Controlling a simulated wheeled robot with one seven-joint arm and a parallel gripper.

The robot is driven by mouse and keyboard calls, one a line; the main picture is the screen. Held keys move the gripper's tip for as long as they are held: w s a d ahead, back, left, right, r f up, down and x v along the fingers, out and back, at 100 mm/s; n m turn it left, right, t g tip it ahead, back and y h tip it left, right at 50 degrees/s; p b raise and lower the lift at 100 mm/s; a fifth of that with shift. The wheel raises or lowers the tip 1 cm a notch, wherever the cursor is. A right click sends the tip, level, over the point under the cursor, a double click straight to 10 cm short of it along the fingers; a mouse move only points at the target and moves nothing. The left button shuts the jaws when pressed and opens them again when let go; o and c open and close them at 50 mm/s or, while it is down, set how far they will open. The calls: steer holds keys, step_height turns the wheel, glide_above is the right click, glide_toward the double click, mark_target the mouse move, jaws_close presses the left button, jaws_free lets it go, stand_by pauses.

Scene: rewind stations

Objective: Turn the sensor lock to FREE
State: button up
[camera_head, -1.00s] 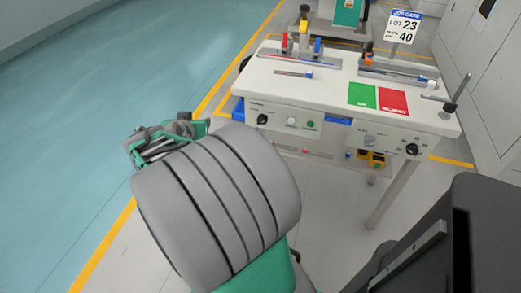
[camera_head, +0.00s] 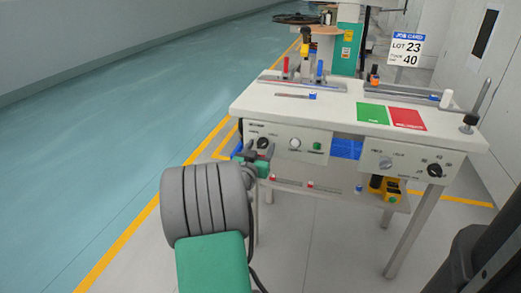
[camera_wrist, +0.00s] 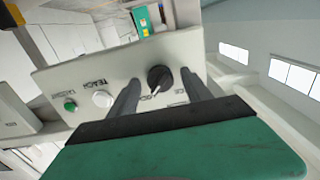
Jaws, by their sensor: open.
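A black rotary knob (camera_head: 263,143) sits at the left end of the left control panel on the table's front. It shows in the wrist view (camera_wrist: 159,78), with a pale pointer line on it; its printed labels are too blurred to read surely. My gripper (camera_wrist: 161,77) is open, with one finger on each side of this knob in the wrist view. I cannot tell whether the fingers touch it. In the head view my gripper (camera_head: 250,158) is at the left panel, just below and left of the knob, partly hidden by my wrist.
The same panel (camera_head: 282,153) carries a white button (camera_head: 295,143) and a green button (camera_head: 317,146). A right panel (camera_head: 400,165) has a grey knob (camera_head: 386,163) and a black knob (camera_head: 435,170). A lower shelf holds a yellow item (camera_head: 387,189). Floor at left is clear.

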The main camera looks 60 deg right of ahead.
steer(key=shift+d, duration=0.1)
jaws_close()
stand_by(0.6)
